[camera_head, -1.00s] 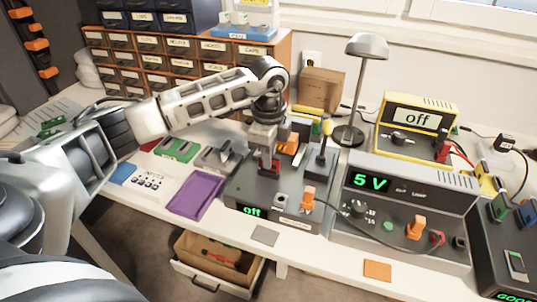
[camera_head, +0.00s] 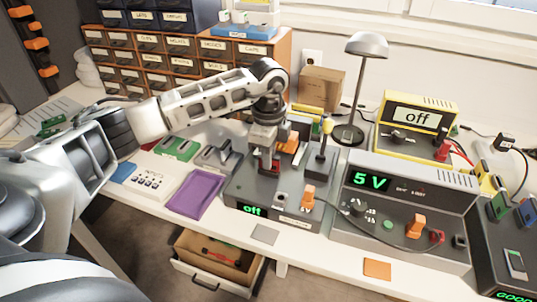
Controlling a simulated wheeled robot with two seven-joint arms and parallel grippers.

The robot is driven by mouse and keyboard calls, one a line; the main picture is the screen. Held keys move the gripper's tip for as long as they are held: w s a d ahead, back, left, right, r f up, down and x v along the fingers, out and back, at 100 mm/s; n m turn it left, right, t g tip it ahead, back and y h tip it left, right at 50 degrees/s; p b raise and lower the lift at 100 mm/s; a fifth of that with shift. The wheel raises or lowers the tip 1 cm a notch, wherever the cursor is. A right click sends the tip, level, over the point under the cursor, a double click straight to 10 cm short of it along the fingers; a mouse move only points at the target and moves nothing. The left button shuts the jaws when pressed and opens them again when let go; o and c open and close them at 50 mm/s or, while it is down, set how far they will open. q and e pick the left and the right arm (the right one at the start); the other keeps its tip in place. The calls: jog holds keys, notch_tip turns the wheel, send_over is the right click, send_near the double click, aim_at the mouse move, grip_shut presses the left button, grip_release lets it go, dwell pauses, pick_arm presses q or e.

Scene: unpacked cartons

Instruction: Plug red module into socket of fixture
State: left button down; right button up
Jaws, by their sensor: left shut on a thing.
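The fixture (camera_head: 252,194) is a dark grey box on the bench with a green "off" display on its front. My left gripper (camera_head: 269,163) points down over the left part of the fixture and is shut on the red module (camera_head: 267,169). The module is upright and mostly covered by the fingers. The socket under it is hidden, so I cannot tell whether the module sits in it. An orange lever (camera_head: 308,196) stands at the fixture's front right. My right gripper is not in view.
A desk lamp (camera_head: 366,46) rises behind. An open drawer (camera_head: 217,262) is below.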

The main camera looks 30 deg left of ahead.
pick_arm(q)
jog(key=c, duration=1.5)
grip_release()
jog(key=shift+o, duration=0.2)
notch_tip(320, 180, up, 16)
